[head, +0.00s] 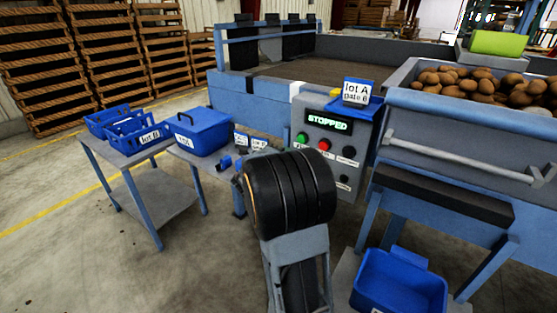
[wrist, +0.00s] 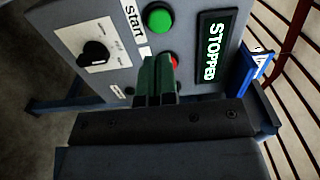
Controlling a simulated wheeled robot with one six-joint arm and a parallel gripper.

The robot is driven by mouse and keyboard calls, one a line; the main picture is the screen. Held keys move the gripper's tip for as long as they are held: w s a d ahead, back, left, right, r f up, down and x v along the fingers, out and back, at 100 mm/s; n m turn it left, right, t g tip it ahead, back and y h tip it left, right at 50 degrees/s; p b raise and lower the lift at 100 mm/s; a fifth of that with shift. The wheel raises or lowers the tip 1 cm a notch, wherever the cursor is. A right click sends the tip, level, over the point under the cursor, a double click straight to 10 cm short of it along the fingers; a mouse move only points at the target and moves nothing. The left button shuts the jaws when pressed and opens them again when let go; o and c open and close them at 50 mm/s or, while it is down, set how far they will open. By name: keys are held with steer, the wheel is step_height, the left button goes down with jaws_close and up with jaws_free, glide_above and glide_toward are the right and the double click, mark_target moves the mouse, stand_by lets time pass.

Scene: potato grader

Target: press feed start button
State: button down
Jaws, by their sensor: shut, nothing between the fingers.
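The green start button (wrist: 158,18) is on the grey control panel (wrist: 180,12), beside a white label reading "Start" in the wrist view. In the head view the green button (head: 302,138) is at the panel's left. My gripper (wrist: 156,62) is shut and empty, its dark fingers pointing at the panel below the green button in the picture. The fingers partly cover the red button (wrist: 173,62). I cannot tell whether the fingertips touch the panel; they do not cover the green button. The display (wrist: 212,50) reads "STOPPED". In the head view my arm hides my gripper.
A black rotary knob (wrist: 95,52) is on the panel. A blue tray (head: 354,104) labelled "lot A" is at the panel's upper right. A side table (head: 133,160) with blue bins stands left. The potato hopper (head: 440,108) is right, and a blue crate (head: 400,285) is low in front.

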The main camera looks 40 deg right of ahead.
mark_target(301, 140)
steer(key=b+x, duration=0.1)
steer(key=x, duration=0.7)
